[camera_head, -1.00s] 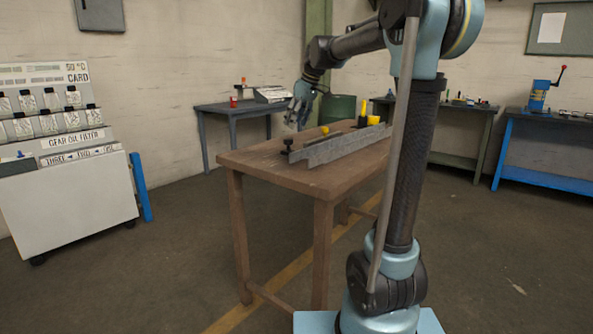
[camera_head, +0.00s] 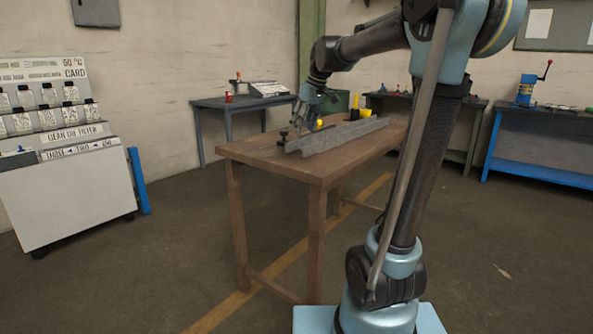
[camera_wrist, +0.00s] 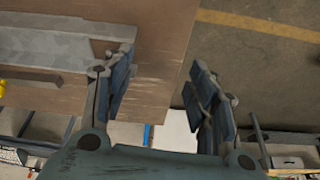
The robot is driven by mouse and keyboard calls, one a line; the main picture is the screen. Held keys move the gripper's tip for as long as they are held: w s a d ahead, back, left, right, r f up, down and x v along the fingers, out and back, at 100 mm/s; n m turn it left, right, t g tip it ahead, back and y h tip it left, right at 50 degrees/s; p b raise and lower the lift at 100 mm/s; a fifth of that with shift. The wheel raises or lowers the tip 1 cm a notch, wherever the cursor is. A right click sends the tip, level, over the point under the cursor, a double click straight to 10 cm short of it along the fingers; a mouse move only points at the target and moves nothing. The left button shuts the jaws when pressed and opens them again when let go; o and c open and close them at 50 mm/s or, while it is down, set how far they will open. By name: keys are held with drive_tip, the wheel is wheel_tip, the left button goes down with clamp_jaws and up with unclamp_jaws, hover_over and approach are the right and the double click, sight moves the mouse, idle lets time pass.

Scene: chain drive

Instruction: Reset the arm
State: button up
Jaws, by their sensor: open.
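My gripper (camera_head: 303,116) is above the far left part of the wooden table (camera_head: 254,152) in the head view. It points down, and its fingers overlap the end of the grey metal rails in the picture. In the wrist view my gripper (camera_wrist: 160,97) shows two blue-grey fingers spread wide apart with nothing between them. The table's edge and the floor lie beyond the fingers there. My arm reaches over the table from the base at the lower right.
Grey metal rails (camera_head: 345,136) lie along the table, with a small black clamp (camera_head: 283,137) and yellow parts (camera_head: 365,113) near them. A grey side table (camera_head: 245,101) stands behind. A white cabinet (camera_head: 70,200) stands at the left, a blue workbench (camera_head: 545,173) at the right.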

drive_tip(key=s+d+f+m+h, duration=0.1)
drive_tip(key=s+d+f+m, duration=0.3)
drive_tip(key=s+d+f, duration=0.4)
drive_tip(key=s+d+f+m+h, duration=0.2)
drive_tip(key=s+d+f, duration=0.6)
drive_tip(key=s+f, duration=1.1)
drive_tip(key=s+m, duration=0.2)
drive_tip(key=s, duration=0.3)
drive_tip(key=shift+s+d+f+m, duration=0.15)
drive_tip(key=shift+d+m, duration=0.05)
drive_tip(key=shift+m, duration=0.2)
